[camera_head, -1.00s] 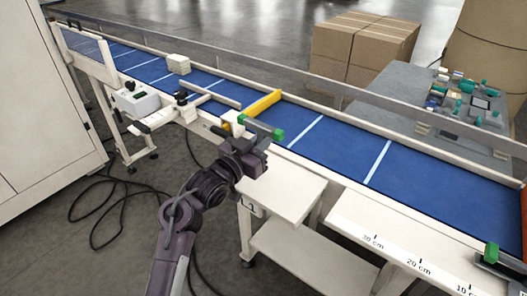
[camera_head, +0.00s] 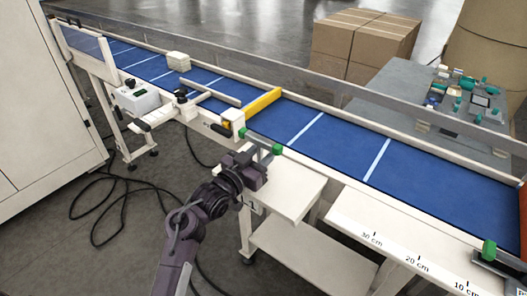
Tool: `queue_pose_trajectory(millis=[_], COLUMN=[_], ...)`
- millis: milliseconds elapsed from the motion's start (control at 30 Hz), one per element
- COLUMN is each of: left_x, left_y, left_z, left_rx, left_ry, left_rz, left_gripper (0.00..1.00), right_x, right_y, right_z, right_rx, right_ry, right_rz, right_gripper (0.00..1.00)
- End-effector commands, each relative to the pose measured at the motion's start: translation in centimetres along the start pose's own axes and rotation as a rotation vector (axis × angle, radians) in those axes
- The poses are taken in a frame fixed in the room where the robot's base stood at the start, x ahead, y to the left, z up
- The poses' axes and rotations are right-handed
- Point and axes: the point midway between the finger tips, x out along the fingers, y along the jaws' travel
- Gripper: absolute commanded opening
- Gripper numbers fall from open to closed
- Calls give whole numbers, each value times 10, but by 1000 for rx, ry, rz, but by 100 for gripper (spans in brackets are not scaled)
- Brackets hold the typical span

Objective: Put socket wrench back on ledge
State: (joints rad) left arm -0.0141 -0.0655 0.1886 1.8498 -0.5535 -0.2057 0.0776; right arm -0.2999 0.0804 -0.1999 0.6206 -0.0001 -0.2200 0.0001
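My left gripper (camera_head: 260,142) is open, its two green-tipped fingers wide apart. It is at the near edge of the blue conveyor, above the back of a small white shelf (camera_head: 289,193), and I see nothing between the fingers. My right gripper shows only partly at the lower right, with one green fingertip (camera_head: 488,250) over the white table; its other finger is not clear. I cannot make out the socket wrench for certain. A small dark rod-like piece (camera_head: 217,130) lies by the white block under the yellow bar, too small to identify.
The blue conveyor (camera_head: 340,141) runs across, with a yellow diverter bar (camera_head: 262,102) and a pale block (camera_head: 178,60) on it. A white table with a centimetre scale (camera_head: 400,245) is at the lower right. A grey table (camera_head: 400,85) with small parts stands behind.

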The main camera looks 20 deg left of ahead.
Motion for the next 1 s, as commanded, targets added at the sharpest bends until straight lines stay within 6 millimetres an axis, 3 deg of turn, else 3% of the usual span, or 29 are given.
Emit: queue_pose_trajectory(millis=[267,333,800,1000], left_x=[0,-7,-100,-118], left_y=[0,0,0,0], left_z=[-5,-1,0,-2], left_rx=[-1,1,2,0], left_ry=[1,-1,-3,0], left_rz=[0,0,0,1], left_gripper=[32,32,32,32], right_x=[-3,2,25,28], right_y=[0,0,0,0], right_z=[0,0,2,2], right_rx=[0,0,0,0], right_ry=[0,0,0,0], right_rz=[0,0,0,0], right_gripper=[36,36,36,36])
